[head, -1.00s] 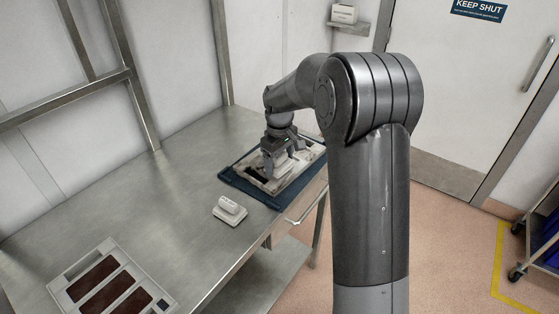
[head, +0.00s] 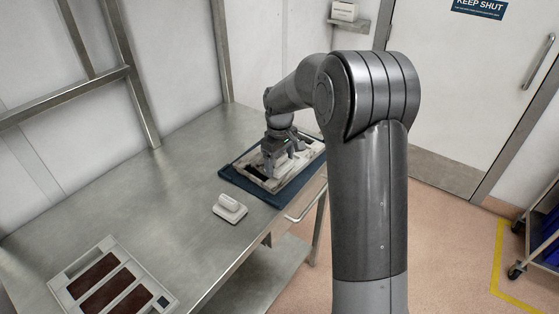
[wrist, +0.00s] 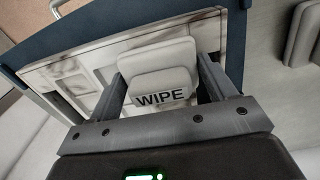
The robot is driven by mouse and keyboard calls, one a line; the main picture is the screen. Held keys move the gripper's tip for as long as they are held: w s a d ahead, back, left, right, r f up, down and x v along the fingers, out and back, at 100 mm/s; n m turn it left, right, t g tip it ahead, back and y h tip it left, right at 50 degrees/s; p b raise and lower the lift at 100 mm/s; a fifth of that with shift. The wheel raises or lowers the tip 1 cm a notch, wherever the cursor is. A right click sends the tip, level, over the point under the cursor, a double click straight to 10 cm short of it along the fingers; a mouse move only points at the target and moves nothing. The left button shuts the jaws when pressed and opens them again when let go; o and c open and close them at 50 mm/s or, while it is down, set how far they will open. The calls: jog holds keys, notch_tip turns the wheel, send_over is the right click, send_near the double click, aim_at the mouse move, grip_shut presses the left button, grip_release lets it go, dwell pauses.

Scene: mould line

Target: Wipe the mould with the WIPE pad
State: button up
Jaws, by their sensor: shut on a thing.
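The mould (head: 256,179) is a pale, grime-marked rectangular block lying on a dark blue mat (head: 240,183) on the steel table. In the wrist view the mould (wrist: 75,75) shows smudges and recessed shapes. My gripper (head: 274,170) is over the mould, pointing down. In the wrist view my gripper (wrist: 165,90) is shut on the WIPE pad (wrist: 162,84), a whitish block with WIPE lettered on it. The pad is at the mould's face; I cannot tell whether it touches.
A second whitish pad with a handle (head: 230,208) stands on the table in front of the mat. A tray with dark red-brown strips (head: 78,271) lies at the near left. The steel table (head: 170,200) is bare between them. A blue cart is at the right edge.

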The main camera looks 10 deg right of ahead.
aim_at(286, 155)
jog(key=shift+w+d+r, duration=0.1)
jog(key=shift+w+d, duration=0.9)
jog(key=shift+d, duration=0.15)
jog(key=shift+w+d+f, duration=0.1)
jog(key=shift+w+d, duration=0.95)
jog(key=shift+d, duration=0.2)
jog(key=shift+w+d+f, duration=0.1)
jog(key=shift+w+d, duration=0.9)
jog(key=shift+d, duration=0.2)
jog(key=shift+w+d, duration=0.85)
jog(key=shift+d, duration=0.1)
jog(key=shift+s+a+r, duration=0.2)
jog(key=shift+s+a, duration=0.85)
jog(key=shift+a, duration=0.2)
jog(key=shift+s+a+f, duration=0.15)
jog(key=shift+s+a, duration=0.85)
jog(key=shift+a, duration=0.15)
jog(key=shift+s+a+f, duration=0.15)
jog(key=shift+s+a, duration=0.85)
jog(key=shift+a, duration=0.15)
jog(key=shift+s+a, duration=0.95)
jog(key=shift+a, duration=0.15)
jog(key=shift+w+d+r, duration=0.25)
jog(key=shift+w+d, duration=0.9)
jog(key=shift+d, duration=0.15)
